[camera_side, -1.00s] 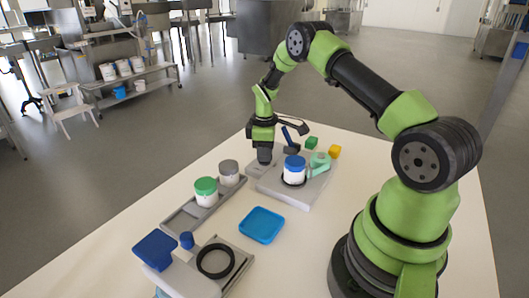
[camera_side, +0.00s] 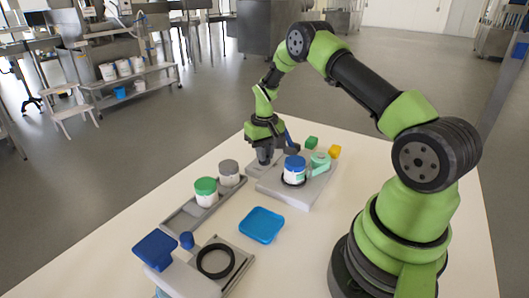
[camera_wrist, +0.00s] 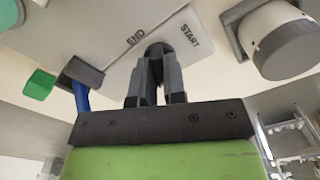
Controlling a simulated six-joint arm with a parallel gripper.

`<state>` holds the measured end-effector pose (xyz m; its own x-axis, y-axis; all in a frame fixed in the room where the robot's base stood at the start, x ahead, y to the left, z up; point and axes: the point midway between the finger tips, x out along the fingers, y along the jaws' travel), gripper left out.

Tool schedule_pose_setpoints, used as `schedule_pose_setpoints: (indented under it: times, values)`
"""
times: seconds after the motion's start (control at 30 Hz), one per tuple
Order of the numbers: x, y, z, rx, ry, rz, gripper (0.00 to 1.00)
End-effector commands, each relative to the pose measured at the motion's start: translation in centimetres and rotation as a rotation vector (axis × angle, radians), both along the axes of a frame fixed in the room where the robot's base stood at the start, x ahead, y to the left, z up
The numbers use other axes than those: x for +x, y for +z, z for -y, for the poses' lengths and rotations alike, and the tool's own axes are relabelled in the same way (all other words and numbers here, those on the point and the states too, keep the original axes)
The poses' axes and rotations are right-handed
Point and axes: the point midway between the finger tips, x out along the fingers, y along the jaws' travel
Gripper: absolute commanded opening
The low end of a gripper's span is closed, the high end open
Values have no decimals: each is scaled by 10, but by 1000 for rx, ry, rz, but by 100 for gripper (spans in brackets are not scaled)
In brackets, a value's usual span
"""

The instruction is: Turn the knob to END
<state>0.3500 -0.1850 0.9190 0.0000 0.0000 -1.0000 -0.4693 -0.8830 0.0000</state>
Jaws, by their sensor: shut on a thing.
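My gripper (camera_wrist: 155,88) is shut on a dark knob (camera_wrist: 158,49) in the wrist view, with a finger on each side of it. The knob is mostly hidden by the fingers. It sits on a light grey panel marked END (camera_wrist: 136,39) to its left and START (camera_wrist: 189,40) to its right. I cannot tell which mark the knob points to. In the side view my gripper (camera_side: 265,153) is low at the left end of the grey station (camera_side: 296,200) and hides the knob there.
Green (camera_side: 311,142) and yellow (camera_side: 335,151) blocks lie behind. Green-lidded (camera_side: 205,190) and grey-lidded (camera_side: 229,172) jars stand in a tray at left.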

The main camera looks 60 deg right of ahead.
Motion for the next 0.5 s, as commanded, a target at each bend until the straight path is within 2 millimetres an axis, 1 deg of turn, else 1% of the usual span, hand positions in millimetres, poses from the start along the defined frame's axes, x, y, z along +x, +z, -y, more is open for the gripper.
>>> schedule_pose_setpoints:
  times: [0.5]
  values:
    - [0,1,0,0,-491,-1,0]
